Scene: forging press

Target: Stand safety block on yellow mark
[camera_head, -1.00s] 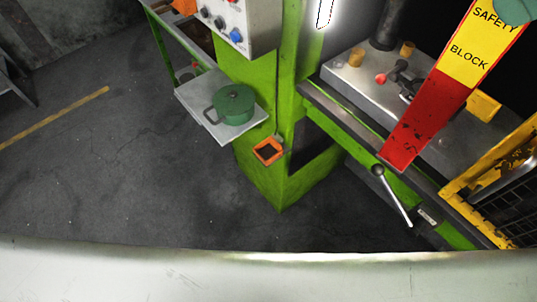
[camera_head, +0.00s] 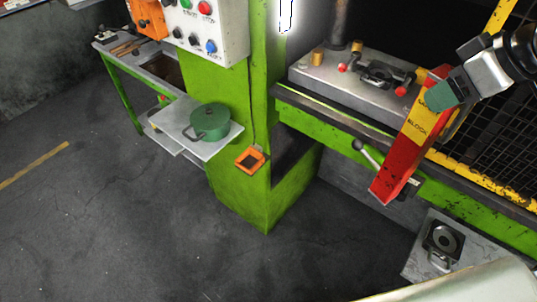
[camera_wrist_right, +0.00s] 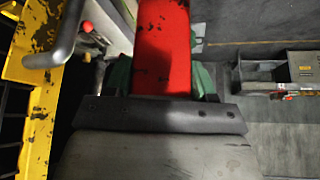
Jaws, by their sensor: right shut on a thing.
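The safety block (camera_head: 398,168) is a long bar, red at its lower end and yellow with black lettering above. My right gripper (camera_head: 441,97) is shut on its upper part and holds it tilted, in front of the press bed (camera_head: 345,85). In the right wrist view the block's red part (camera_wrist_right: 163,45) runs away from the gripper (camera_wrist_right: 163,80), between its green pads. My left gripper is not in view.
Red-knobbed tooling (camera_head: 378,74) sits on the bed. A lever (camera_head: 366,150) sticks out from the green front rail. A yellow-framed mesh guard (camera_head: 490,95) stands at the right. A green pot (camera_head: 209,120) stands on a side shelf. The floor at left is clear.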

